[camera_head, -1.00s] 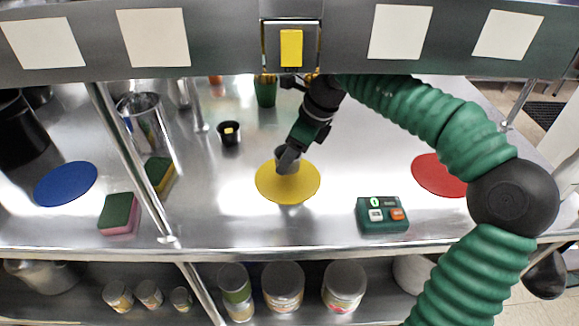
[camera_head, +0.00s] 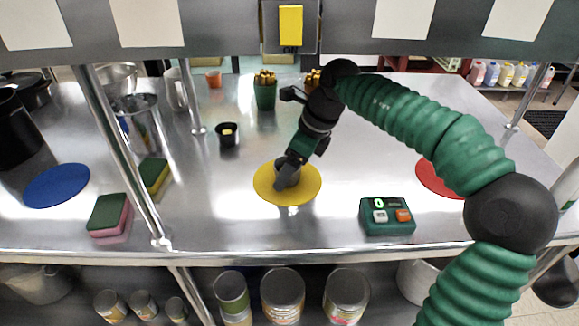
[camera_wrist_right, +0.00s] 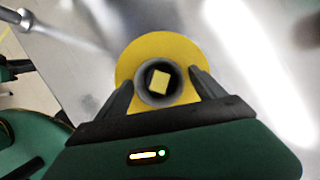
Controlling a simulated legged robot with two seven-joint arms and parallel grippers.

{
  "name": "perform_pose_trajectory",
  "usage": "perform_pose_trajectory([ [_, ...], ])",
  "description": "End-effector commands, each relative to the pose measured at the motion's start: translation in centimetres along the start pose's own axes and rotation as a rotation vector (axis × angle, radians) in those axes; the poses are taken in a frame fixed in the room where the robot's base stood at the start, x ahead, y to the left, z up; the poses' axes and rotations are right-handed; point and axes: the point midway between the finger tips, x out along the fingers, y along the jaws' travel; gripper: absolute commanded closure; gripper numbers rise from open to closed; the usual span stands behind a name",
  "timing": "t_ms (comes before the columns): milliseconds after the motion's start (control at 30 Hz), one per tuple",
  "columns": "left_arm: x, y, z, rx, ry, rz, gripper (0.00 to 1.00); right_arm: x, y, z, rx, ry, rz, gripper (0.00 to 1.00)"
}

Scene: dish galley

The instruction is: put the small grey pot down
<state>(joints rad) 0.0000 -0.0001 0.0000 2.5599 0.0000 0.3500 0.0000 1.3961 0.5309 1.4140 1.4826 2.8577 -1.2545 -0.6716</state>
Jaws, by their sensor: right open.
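The small grey pot (camera_wrist_right: 143,84) stands on the yellow round mat (camera_head: 267,188), with a yellow square piece visible inside it in the right wrist view. In the head view the pot (camera_head: 284,168) is partly hidden by my right gripper (camera_head: 290,172). My right gripper also shows in the right wrist view (camera_wrist_right: 158,92); its two fingers are open, one on either side of the pot. I cannot tell whether a finger still touches it.
A blue mat (camera_head: 57,186) lies at left and a red mat (camera_head: 437,178) at right, partly behind my arm. Two sponges (camera_head: 109,215) (camera_head: 155,174), a black pot (camera_head: 228,134) and a green timer box (camera_head: 387,216) stand around. A shelf post (camera_head: 124,160) crosses the left side.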

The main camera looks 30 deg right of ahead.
Motion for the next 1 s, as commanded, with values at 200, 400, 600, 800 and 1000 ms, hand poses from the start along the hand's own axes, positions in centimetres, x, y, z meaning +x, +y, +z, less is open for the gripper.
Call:
perform_pose_trajectory([
  [200, -0.9, 0.0, -0.2, 0.000, 0.000, 0.000, 0.64, -1.8, -0.1, 0.2, 0.001, -0.002, -0.001, 0.21],
  [400, -2.3, 0.0, -0.6, 0.000, 0.001, 0.000, 0.64, -5.9, -0.2, -1.2, 0.008, 0.000, -0.001, 0.21],
  [600, -2.6, 0.0, -0.6, 0.000, -0.001, 0.000, 0.64, -7.8, -0.1, -6.0, 0.007, -0.002, -0.002, 0.21],
  [800, -3.2, 0.0, -0.8, 0.000, 0.000, 0.000, 0.64, -9.4, -0.1, -9.9, 0.003, -0.002, 0.001, 0.21],
  [1000, -3.3, 0.0, -0.8, 0.000, 0.000, 0.000, 0.64, -9.7, 0.0, -11.0, -0.001, 0.001, -0.001, 0.21],
])
